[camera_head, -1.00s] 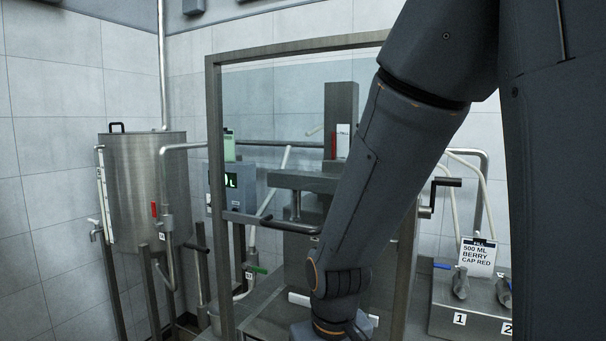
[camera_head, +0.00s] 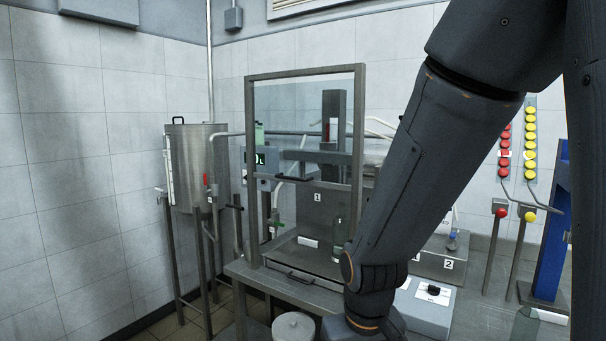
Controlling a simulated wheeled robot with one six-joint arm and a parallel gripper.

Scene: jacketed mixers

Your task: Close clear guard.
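The clear guard is a see-through panel in a grey metal frame (camera_head: 249,170), standing upright in the middle of the head view. A dark bar handle (camera_head: 293,178) crosses its middle. A filling machine with a dark column (camera_head: 333,103) and a station plate marked 1 (camera_head: 318,197) shows through and behind the panel. I cannot tell from this view whether the guard is fully shut. My arm crosses the right half of the view and hides part of the guard's lower right side. My gripper is not in view; only my wrist shows at the bottom edge.
A steel tank (camera_head: 190,165) on legs stands at the left. A green bottle (camera_head: 338,238) stands at the machine. A low drawer-like tray (camera_head: 300,262) with a handle is below the guard. A white round lid (camera_head: 293,326) is at the bottom. Red and yellow caps (camera_head: 530,140) hang at the right.

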